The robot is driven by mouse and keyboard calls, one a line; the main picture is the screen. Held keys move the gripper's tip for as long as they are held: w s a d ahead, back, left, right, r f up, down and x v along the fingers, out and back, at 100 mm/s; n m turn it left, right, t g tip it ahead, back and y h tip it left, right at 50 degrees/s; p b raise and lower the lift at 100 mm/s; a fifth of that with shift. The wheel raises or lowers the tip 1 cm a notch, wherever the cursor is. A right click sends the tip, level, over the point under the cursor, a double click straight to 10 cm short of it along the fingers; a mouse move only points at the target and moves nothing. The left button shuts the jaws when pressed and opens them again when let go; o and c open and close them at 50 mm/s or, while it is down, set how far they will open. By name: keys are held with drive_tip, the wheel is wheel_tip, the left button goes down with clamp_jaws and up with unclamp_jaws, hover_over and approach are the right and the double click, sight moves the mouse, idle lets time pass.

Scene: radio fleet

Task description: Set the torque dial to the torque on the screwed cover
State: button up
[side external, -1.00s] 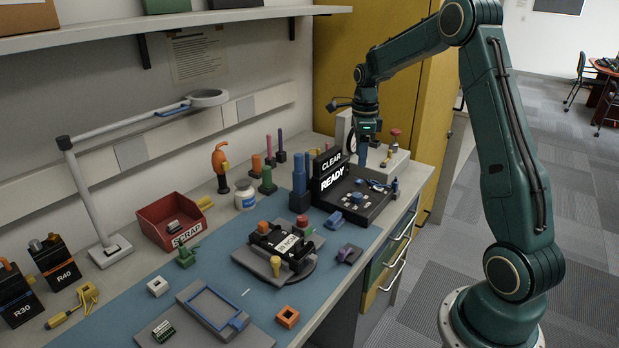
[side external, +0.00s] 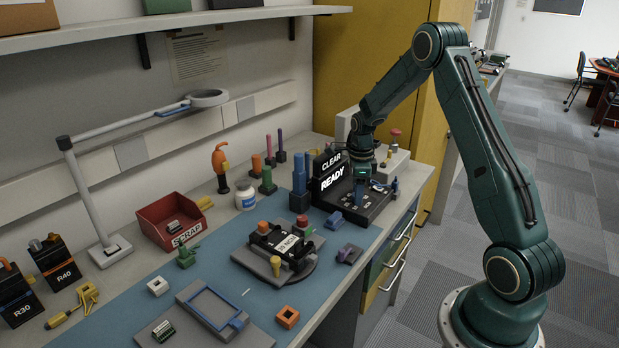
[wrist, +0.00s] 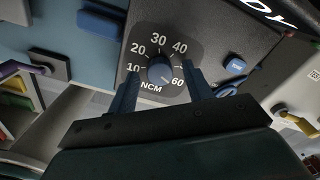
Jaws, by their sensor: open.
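The torque dial (wrist: 160,70) is a blue knob on a dark plate marked from 10 to 60 NCM. A small light mark on it seems to face the 60, but is hard to make out. My gripper (wrist: 160,82) is open, its two blue fingers apart on either side of the dial; I cannot tell if they touch it. In the side view my gripper (side external: 358,196) is low over the black console (side external: 372,210), hiding much of the dial. The screwed cover (side external: 263,243) is black, with a white NCM label (side external: 288,243); its number is too small to read surely.
A blue button (wrist: 235,66) sits beside the dial. The console's screens read CLEAR and READY (side external: 332,179). A purple-grey part (side external: 349,253) lies in front, and a red scrap bin (side external: 172,220) is at the left.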

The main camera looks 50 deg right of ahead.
drive_tip(key=shift+f, duration=0.15)
drive_tip(key=c, duration=1)
drive_tip(key=shift+o, duration=0.2)
